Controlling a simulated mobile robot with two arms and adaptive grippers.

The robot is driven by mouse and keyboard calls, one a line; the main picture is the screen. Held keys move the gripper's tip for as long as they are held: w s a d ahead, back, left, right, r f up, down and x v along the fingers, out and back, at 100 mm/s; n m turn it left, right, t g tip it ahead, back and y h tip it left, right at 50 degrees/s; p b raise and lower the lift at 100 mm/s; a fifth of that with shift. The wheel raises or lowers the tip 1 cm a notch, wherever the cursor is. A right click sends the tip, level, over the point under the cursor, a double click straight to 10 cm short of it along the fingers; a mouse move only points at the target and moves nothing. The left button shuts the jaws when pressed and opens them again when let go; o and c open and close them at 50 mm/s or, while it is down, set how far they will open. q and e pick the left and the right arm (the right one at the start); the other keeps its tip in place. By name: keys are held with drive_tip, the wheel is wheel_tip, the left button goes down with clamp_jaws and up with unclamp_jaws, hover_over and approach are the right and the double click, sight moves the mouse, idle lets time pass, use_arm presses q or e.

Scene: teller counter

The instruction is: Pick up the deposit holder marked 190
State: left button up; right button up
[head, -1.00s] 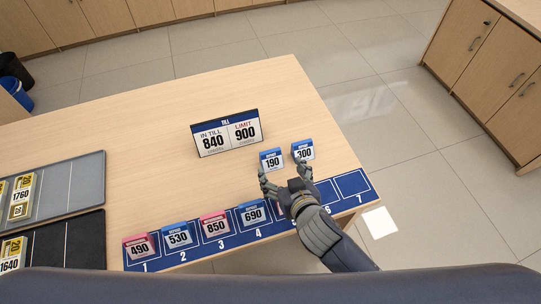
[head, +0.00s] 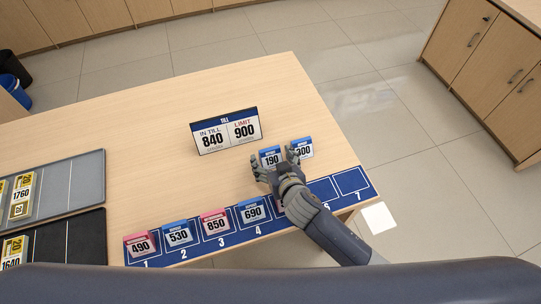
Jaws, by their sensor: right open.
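The blue-topped deposit holder marked 190 (head: 270,158) stands on the wooden counter behind the numbered blue strip, to the right of the till sign. My right gripper (head: 273,164) is open, with its fingers on either side of the 190 holder's lower part. I cannot tell whether they touch it. The blue deposit holder marked 300 (head: 303,149) stands just to the right, close to the right finger. My left gripper is not in view.
The till sign (head: 226,131) reads 840 in till, limit 900. The blue strip (head: 353,183) carries holders 490 (head: 140,246), 530 (head: 178,236), 850 (head: 215,225) and 690 (head: 252,213). Slot 7 is empty. Grey (head: 88,175) and black (head: 90,240) trays lie left. The counter's middle is clear.

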drive_tip(key=c, duration=1.1)
drive_tip(key=shift+r, duration=0.1)
drive_tip(key=shift+c, duration=0.2)
